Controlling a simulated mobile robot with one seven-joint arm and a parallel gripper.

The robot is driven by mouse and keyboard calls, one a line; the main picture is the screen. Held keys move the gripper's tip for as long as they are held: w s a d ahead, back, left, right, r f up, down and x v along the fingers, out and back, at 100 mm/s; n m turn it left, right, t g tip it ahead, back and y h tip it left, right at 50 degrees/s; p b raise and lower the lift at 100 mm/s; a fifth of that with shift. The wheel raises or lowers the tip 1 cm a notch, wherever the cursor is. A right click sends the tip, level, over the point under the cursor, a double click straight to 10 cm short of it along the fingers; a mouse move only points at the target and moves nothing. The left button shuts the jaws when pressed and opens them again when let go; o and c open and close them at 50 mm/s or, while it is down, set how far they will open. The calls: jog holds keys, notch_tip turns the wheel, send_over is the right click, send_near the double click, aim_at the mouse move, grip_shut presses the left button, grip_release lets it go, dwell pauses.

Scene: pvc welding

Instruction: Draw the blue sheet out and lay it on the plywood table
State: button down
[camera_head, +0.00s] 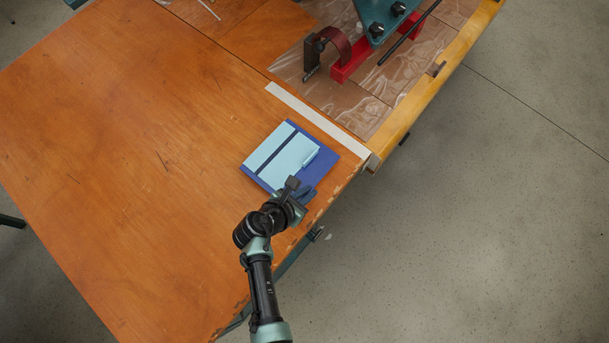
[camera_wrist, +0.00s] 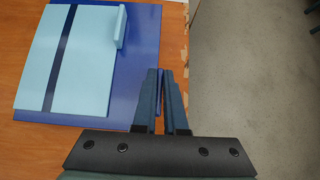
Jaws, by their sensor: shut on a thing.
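A dark blue sheet (camera_head: 325,166) lies on the plywood table (camera_head: 130,130) near its right edge, mostly covered by a light blue panel (camera_head: 271,146). In the wrist view the sheet (camera_wrist: 138,75) shows as a border right of and below the panel (camera_wrist: 88,60). A narrow dark stripe crosses the panel, and a small light blue bar (camera_wrist: 121,26) stands on its right side. My gripper (camera_head: 297,187) is at the sheet's near edge. In the wrist view its fingers (camera_wrist: 160,75) are close together, with a thin blue strip between them. The exact grip point is partly hidden.
A pale strip (camera_head: 318,109) lies across the table behind the sheets. Beyond it stand a red and teal fixture (camera_head: 375,30) and a dark red curved clamp (camera_head: 325,48) on film-covered boards. The table's left side is clear. Its right edge drops to the concrete floor (camera_head: 480,200).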

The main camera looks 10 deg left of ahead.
jog(key=s+d+p, duration=0.2)
jog(key=s+d, duration=0.1)
jog(key=d, duration=0.4)
jog(key=s+d+p, duration=0.3)
jog(key=s+d, duration=0.1)
jog(key=d, duration=0.3)
jog(key=shift+d, duration=0.2)
dwell(1.2)
jog(key=shift+w+r, duration=0.1)
jog(key=shift+r, duration=0.1)
